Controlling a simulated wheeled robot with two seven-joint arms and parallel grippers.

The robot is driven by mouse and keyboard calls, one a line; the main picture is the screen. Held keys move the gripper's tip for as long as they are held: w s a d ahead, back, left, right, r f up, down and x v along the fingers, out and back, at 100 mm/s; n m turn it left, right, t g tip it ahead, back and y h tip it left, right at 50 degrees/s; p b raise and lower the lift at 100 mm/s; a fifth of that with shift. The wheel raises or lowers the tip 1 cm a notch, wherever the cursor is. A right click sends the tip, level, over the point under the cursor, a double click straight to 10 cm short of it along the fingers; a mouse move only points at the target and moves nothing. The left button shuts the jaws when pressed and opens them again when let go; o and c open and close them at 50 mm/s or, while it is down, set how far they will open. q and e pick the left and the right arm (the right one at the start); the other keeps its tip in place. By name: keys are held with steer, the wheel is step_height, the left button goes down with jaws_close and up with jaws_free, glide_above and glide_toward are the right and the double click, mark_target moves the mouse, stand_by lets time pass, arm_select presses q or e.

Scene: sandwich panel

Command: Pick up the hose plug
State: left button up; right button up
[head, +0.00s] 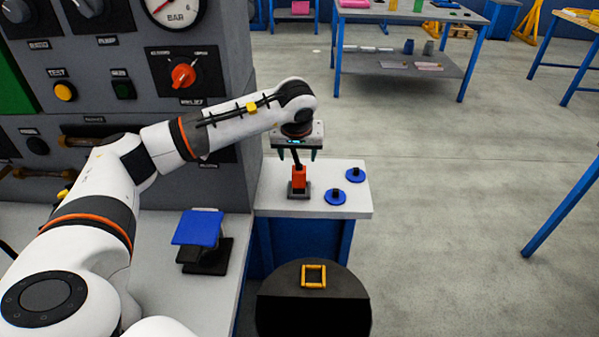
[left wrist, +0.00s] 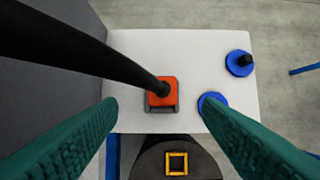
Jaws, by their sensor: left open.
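The hose plug (head: 299,175) is an orange-red block with a black stem or hose rising from its top. It stands upright in a dark grey holder (head: 292,194) on a small white table. My left gripper (head: 298,155) is open and points down above the plug, its teal fingers spread to either side. In the left wrist view the plug (left wrist: 155,99) lies between the open fingers (left wrist: 158,105), apart from both. A thick black hose (left wrist: 90,48) crosses from the upper left to the plug's top. My right gripper is not in view.
Two blue discs with dark knobs (head: 335,197) (head: 355,175) lie on the white table (head: 270,205), right of the plug. A grey control panel (head: 220,60) stands close on the left. A dark round container (head: 313,310) with a yellow square handle stands in front.

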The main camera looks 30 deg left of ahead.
mark_target(299, 171)
arm_select(q)
steer(key=x, duration=0.4)
steer(key=shift+s+d+f, duration=0.15)
steer(key=shift+s+f, duration=0.05)
steer(key=shift+f, duration=0.05)
steer(key=shift+w+f, duration=0.15)
steer(key=shift+f, duration=0.2)
steer(key=x, duration=0.5)
steer(key=shift+d+p, duration=0.1)
steer(key=shift+p, duration=0.3)
steer(key=shift+f, duration=0.3)
steer(key=c, duration=0.9)
steer(key=shift+c, duration=1.1)
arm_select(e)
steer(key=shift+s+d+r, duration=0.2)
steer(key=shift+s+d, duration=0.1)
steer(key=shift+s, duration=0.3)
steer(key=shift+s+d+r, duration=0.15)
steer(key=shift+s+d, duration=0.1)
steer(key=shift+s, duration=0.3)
